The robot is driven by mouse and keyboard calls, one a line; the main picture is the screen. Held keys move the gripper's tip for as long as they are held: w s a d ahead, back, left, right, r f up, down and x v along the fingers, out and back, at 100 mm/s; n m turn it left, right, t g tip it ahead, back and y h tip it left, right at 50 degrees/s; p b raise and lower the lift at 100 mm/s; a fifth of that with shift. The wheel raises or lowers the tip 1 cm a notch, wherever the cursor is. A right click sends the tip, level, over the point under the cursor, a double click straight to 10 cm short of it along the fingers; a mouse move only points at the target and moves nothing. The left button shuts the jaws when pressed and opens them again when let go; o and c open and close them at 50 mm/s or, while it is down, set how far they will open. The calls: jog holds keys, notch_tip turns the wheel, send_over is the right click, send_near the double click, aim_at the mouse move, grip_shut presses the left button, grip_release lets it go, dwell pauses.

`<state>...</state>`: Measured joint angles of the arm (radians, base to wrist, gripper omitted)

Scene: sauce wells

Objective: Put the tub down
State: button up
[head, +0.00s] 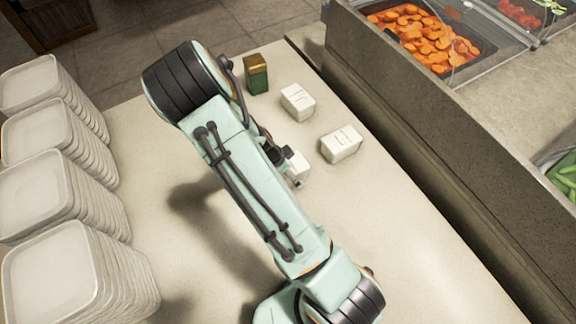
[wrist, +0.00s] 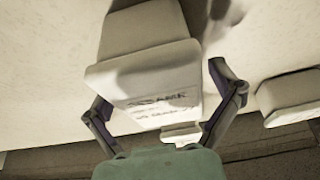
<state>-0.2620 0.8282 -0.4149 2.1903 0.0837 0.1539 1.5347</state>
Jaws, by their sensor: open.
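A small white tub (wrist: 150,75) with dark lettering stands between the fingers of my gripper (wrist: 160,85) in the wrist view. The fingers are spread on either side of it, with a narrow gap at the right finger. Contact at the left finger is unclear. In the head view the same tub (head: 299,164) shows beside my arm, on or just over the pale counter (head: 390,240). My arm hides part of the tub and most of the gripper.
Two more white tubs (head: 298,102) (head: 341,144) and a green tin with a gold lid (head: 256,74) stand nearby. Stacked white trays (head: 55,275) line the left. A raised ledge (head: 440,140) with food wells borders the right. The counter at lower right is clear.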

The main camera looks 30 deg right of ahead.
jog(key=v, duration=1.1)
jog(key=shift+a+r, duration=0.15)
jog(key=shift+r, duration=0.2)
jog(key=s+a+r+n+y, duration=0.2)
jog(key=s+a+r+n, duration=0.2)
jog(key=s+r+n, duration=0.2)
jog(key=s+a+r+n+y, duration=0.3)
jog(key=s+r+n, duration=0.3)
jog(key=s+n, duration=0.5)
jog(key=shift+s+a+r+n, duration=0.25)
jog(key=shift+a+n, duration=0.3)
jog(key=shift+n, duration=0.55)
jog(key=shift+o, duration=0.4)
jog(key=shift+w, duration=0.15)
